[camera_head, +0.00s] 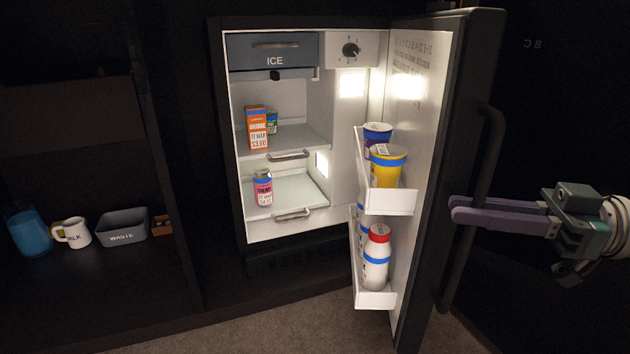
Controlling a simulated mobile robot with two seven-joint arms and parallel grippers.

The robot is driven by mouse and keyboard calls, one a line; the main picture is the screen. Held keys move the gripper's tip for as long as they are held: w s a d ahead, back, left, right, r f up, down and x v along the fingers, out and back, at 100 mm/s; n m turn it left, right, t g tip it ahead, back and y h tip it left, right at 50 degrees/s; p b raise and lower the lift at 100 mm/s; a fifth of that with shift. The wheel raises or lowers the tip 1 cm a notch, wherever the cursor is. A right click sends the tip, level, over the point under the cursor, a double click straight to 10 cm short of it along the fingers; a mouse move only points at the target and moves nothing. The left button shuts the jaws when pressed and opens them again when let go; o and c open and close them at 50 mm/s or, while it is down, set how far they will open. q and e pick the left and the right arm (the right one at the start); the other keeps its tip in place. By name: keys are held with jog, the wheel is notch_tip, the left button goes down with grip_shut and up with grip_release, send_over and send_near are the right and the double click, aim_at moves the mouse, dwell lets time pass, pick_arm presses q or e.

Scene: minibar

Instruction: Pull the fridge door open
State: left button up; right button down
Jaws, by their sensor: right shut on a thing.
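The fridge (300,225) stands in the dark cabinet with its inside lit and fully visible. Its door (437,130) is swung wide open to the right, with its inner racks facing left. A long dark bar handle (490,150) runs along the outer side of the door. My right gripper (455,208) reaches in from the right, and its purple fingers are shut on the handle at about mid-height. The fingertips lie close to the door's outer face. My left gripper is not in view.
Door racks hold a yellow tub (387,168) and a white bottle (376,262). An orange carton (256,130) and a pink can (263,188) stand on the fridge shelves. A mug (74,233) and grey waste bin (122,226) sit on the left shelf. Carpet (290,325) lies below.

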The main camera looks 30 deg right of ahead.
jog(key=shift+d, duration=0.1)
dwell(0.3)
jog(key=c, duration=0.9)
grip_release()
jog(key=shift+o, duration=0.2)
notch_tip(320, 180, up, 19)
jog(key=p, duration=1.5)
jog(key=shift+p, duration=0.35)
jog(key=shift+r+p, duration=0.3)
jog(key=shift+r, duration=0.2)
jog(key=shift+c, duration=0.4)
